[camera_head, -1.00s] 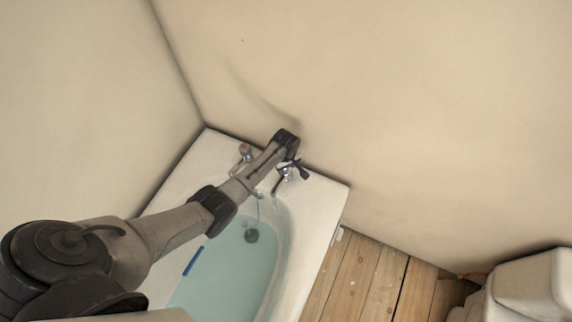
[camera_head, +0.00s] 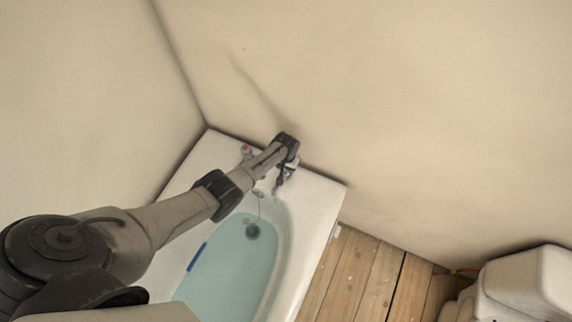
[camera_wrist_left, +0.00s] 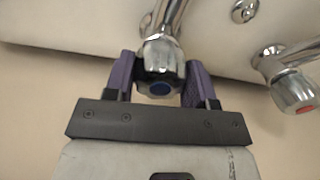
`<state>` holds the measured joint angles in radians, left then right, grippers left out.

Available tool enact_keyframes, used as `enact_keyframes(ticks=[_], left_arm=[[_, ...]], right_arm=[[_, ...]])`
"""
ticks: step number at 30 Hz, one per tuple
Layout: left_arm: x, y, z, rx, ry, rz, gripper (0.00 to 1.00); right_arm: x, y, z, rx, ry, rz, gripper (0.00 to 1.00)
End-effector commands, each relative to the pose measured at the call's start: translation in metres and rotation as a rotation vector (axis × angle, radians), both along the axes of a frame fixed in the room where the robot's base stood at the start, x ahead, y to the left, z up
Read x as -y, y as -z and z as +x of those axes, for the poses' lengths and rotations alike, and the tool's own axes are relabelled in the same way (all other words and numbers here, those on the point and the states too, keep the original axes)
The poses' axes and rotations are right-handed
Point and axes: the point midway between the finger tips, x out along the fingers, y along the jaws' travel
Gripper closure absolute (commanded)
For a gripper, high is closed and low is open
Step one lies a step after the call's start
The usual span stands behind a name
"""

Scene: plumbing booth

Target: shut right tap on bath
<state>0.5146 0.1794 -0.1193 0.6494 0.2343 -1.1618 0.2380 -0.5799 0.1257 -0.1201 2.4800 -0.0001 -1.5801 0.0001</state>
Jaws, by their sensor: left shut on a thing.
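The bath (camera_head: 324,208) stands in the corner with two chrome taps at its far end. The right tap (camera_head: 284,178) is partly hidden by my left gripper (camera_head: 289,164). My right gripper is in neither view.
Bluish water (camera_head: 232,270) lies in the bath, with a dark plug and a blue strip on the inner side. Plain walls (camera_head: 400,120) meet close behind the taps. A wooden floor (camera_head: 365,275) and a white fixture (camera_head: 525,283) lie to the right.

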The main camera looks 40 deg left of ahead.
Motion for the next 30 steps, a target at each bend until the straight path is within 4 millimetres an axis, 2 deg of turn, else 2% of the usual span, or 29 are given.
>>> enact_keyframes(ticks=[18, 30], left_arm=[[-0.0004, 0.0001, -0.0001, 0.000, 0.579, 0.001, 0.73], [0.0003, 0.0005, -0.0001, 0.001, 0.871, 0.001, 0.73]], right_arm=[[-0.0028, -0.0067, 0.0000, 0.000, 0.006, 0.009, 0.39], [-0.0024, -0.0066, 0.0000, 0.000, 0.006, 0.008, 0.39]])
